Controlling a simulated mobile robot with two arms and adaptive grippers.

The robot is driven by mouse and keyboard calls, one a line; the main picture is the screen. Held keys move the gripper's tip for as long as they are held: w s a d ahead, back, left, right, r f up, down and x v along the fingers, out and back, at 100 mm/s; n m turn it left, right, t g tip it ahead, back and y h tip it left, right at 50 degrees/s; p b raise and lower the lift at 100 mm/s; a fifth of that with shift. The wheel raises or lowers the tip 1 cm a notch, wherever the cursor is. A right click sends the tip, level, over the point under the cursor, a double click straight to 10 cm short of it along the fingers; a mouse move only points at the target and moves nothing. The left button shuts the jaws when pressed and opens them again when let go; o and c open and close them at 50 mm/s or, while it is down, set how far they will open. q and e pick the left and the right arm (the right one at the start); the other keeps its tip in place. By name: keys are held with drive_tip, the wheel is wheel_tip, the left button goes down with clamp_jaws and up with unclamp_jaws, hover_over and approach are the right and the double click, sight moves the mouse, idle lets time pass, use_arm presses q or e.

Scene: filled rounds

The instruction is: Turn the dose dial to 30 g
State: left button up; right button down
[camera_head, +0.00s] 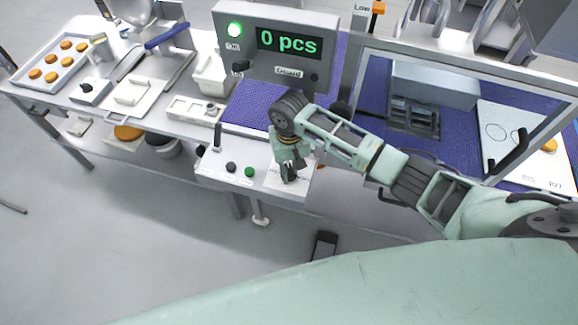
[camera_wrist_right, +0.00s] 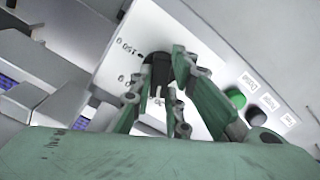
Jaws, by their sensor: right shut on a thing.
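The dose dial (camera_wrist_right: 158,68) is a black knob on a white scale plate (camera_wrist_right: 112,62) in the right wrist view. The plate shows "150 g"; other marks are partly covered by the fingers. A short pale line shows on the dial's dark face, but I cannot tell which mark it matches. My right gripper (camera_wrist_right: 165,80) has its green fingers around the dial and is shut on it. In the head view my right gripper (camera_head: 289,172) reaches down onto the plate at the control panel's right end, hiding the dial there. My left gripper is not in view.
The control panel (camera_head: 212,171) also carries a lever and several buttons, including a green button (camera_head: 249,172). Above it, a display (camera_head: 288,42) reads "0 pcs" beside a lit green lamp (camera_head: 235,30). A tray of round items (camera_head: 22,82) stands at the far left.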

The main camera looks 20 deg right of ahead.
sight(289, 169)
idle(0.4)
drive_tip(key=c, duration=1.7)
unclamp_jaws()
drive_tip(key=shift+r, duration=0.1)
wheel_tip(289, 169, up, 7)
drive_tip(key=shift+r, duration=0.15)
